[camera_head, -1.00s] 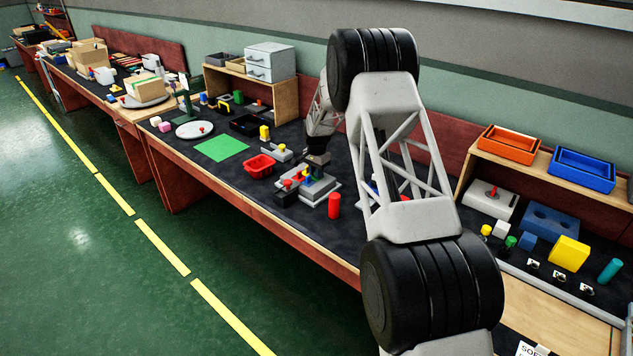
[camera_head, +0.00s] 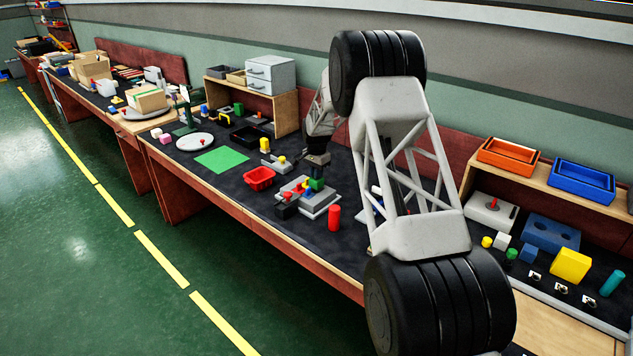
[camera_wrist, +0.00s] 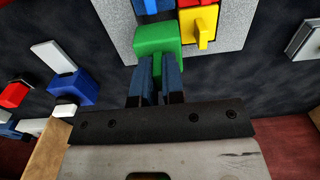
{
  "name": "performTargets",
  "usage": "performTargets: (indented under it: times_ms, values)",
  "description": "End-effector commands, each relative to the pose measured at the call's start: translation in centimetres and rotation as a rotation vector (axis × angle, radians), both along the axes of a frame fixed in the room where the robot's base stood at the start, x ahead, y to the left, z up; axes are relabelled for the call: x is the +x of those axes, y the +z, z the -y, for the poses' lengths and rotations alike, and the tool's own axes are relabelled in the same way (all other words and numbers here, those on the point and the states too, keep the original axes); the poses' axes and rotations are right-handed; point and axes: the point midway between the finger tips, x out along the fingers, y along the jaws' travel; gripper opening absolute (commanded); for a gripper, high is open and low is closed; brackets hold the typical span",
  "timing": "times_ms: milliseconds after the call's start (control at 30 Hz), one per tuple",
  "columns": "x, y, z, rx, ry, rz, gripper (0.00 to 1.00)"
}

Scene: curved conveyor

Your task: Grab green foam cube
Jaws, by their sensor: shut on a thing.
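The green foam cube (camera_wrist: 157,38) is at the top middle of the wrist view, over the light grey board (camera_wrist: 227,35). My gripper (camera_wrist: 155,72) has its two blue fingers close together, shut on the cube. A yellow piece (camera_wrist: 203,28) and a red piece (camera_wrist: 187,4) are just to the right of the cube, and a blue piece (camera_wrist: 146,6) lies beyond it. In the head view the cube (camera_head: 317,184) shows small beneath my gripper (camera_head: 317,174). I cannot tell whether the cube still touches the board.
In the head view a red cylinder (camera_head: 334,217) stands in front of the board and a red bin (camera_head: 259,178) is to its left. A green mat (camera_head: 222,158) lies farther left. In the wrist view a blue block (camera_wrist: 70,87) and red block (camera_wrist: 14,94) are at left.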

Motion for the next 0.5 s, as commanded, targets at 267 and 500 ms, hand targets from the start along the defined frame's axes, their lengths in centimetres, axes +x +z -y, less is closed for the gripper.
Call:
performTargets:
  times_ms: [267, 500]
  values:
    - [0.0, 3.7, 0.0, 0.0, 0.0, 0.0, 0.0]
    - [0.0, 4.8, 0.0, 0.0, 0.0, -0.001, 0.0]
